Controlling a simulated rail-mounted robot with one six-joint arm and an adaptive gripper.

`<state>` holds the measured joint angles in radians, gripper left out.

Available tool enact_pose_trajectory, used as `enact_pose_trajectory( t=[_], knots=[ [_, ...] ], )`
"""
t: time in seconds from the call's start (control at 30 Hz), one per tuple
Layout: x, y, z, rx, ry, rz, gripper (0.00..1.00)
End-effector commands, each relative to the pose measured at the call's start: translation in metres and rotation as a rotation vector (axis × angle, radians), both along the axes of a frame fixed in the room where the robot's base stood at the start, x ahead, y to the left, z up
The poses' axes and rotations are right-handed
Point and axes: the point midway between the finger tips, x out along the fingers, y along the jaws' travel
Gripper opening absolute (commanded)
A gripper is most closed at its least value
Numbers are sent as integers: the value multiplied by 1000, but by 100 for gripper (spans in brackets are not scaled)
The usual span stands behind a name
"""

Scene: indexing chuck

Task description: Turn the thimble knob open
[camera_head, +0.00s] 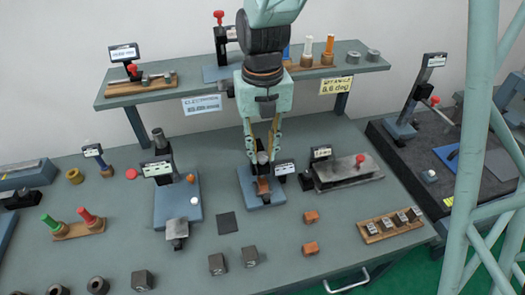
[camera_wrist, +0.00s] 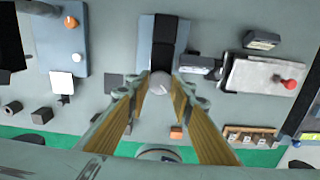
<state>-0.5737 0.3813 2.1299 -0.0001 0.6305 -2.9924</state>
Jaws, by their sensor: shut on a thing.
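The thimble knob (camera_wrist: 160,84) is a round grey metal top in the middle of the wrist view. In the head view the knob (camera_head: 262,158) sits at the top of a small upright fixture with a brown block (camera_head: 263,187) on a blue base plate (camera_head: 266,201). My gripper (camera_head: 262,154) comes down from above with a finger on each side of the knob. It is shut on the knob. In the wrist view my fingers (camera_wrist: 160,86) frame the knob left and right. The contact faces are too small to see clearly. A small display (camera_head: 285,168) stands right of the fixture.
A grey metal block with a red knob (camera_head: 360,160) stands close on the right. Another fixture on a blue plate (camera_head: 178,203) stands on the left. A raised shelf (camera_head: 150,95) runs behind my arm. Small loose blocks lie in front, with bare table between them.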

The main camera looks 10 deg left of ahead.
Motion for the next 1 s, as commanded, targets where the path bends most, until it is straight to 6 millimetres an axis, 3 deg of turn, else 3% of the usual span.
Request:
enact_pose_trajectory(
  t=[0.1,0.13,0.27,0.73,1.0],
  knots=[
    [0,0,0,0,-1,0,10],
    [0,0,0,0,-1,-1,24],
    [0,0,0,0,-1,-1,35],
    [0,0,3,0,0,-1,35],
    [1,1,23,1,-3,-1,35]
  ],
)
